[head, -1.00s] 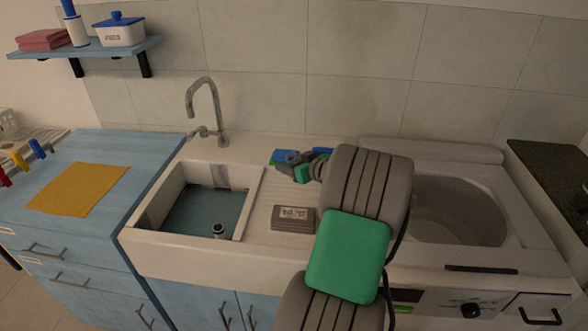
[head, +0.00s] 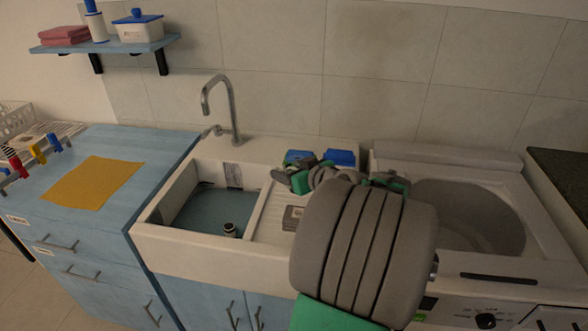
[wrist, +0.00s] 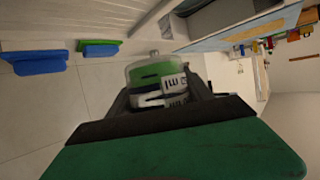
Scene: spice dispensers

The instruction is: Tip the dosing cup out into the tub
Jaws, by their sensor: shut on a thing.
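My gripper (wrist: 155,100) is shut on the dosing cup (wrist: 152,74), a small round cup with a clear rim, a green band and white patches with dark "ml" marks. In the head view my gripper (head: 284,178) is above the ridged drainboard right of the sink basin; the cup cannot be made out there. The tub (head: 465,215) is the round open drum of the white washing machine at the right, partly hidden by my arm. My gripper is left of the tub. The cup's exact tilt is hard to tell.
Two blue items, a left one (head: 298,156) and a right one (head: 341,158), stand on the back ledge. The sink basin (head: 210,212) and curved tap (head: 221,105) are to the left. A small grey plate (head: 292,217) lies on the drainboard, partly hidden by my arm.

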